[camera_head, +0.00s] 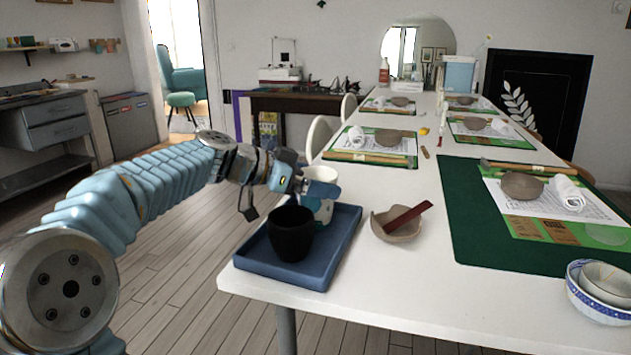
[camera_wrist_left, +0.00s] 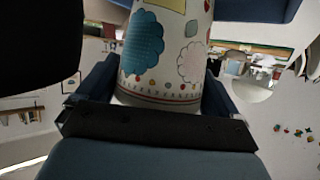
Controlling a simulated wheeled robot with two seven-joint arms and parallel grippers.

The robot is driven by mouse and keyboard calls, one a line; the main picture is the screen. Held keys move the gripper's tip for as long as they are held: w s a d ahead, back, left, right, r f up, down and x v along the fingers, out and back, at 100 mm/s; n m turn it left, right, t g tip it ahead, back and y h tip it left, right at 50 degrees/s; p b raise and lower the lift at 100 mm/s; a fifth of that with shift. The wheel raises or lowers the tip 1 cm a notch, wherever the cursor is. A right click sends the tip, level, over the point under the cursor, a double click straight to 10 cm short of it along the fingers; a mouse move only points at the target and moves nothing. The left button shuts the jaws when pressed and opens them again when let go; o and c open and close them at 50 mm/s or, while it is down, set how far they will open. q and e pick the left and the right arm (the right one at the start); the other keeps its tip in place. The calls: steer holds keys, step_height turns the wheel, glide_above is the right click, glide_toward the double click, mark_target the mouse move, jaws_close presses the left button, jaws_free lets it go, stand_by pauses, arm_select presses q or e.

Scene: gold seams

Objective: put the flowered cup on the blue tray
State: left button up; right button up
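The flowered cup (camera_head: 322,208) is white and is partly hidden behind my left gripper (camera_head: 318,187) in the head view. It is at the back part of the blue tray (camera_head: 345,235), behind a black cup (camera_head: 291,233) that stands on the tray. I cannot tell whether its base touches the tray. In the left wrist view the flowered cup (camera_wrist_left: 165,50) shows blue and pale flower shapes and sits between the fingers of my left gripper (camera_wrist_left: 160,95). The fingers lie against both its sides. My right gripper is not in view.
A clay bowl (camera_head: 397,224) with a dark red stick stands right of the tray. A green mat (camera_head: 480,235) with paper, a stone-like lump and a roll lies further right. Blue-and-white bowls (camera_head: 600,290) stand at the right edge. The white table's (camera_head: 400,285) front is bare.

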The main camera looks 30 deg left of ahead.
arm_select(q)
steer(key=shift+o, duration=0.2)
steer(key=shift+r, duration=0.2)
steer(key=v, duration=1.2)
